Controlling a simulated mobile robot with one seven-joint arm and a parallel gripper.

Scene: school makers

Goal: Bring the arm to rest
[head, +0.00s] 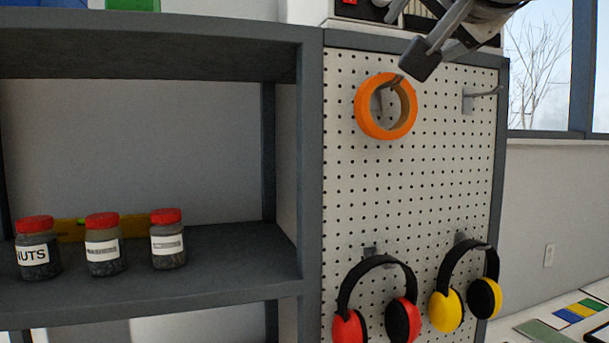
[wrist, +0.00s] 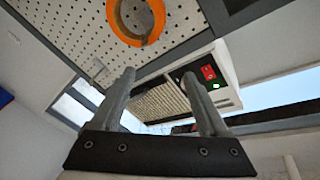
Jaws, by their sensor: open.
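My gripper (wrist: 160,98) is open and empty in the wrist view, its two grey fingers apart with nothing between them. In the head view part of my gripper (head: 438,45) shows at the top, in front of the pegboard's upper edge. An orange tape ring (head: 386,106) hangs on a peg of the white pegboard (head: 400,200), just below and left of the gripper there. The ring also shows at the top of the wrist view (wrist: 152,37), beyond the fingertips and apart from them.
Red ear defenders (head: 404,318) and yellow ear defenders (head: 446,309) hang low on the pegboard. An empty hook (head: 482,97) is at upper right. Several red-lidded jars stand on the grey shelf (head: 220,258) at left. A device with a red switch (wrist: 208,73) sits above the pegboard.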

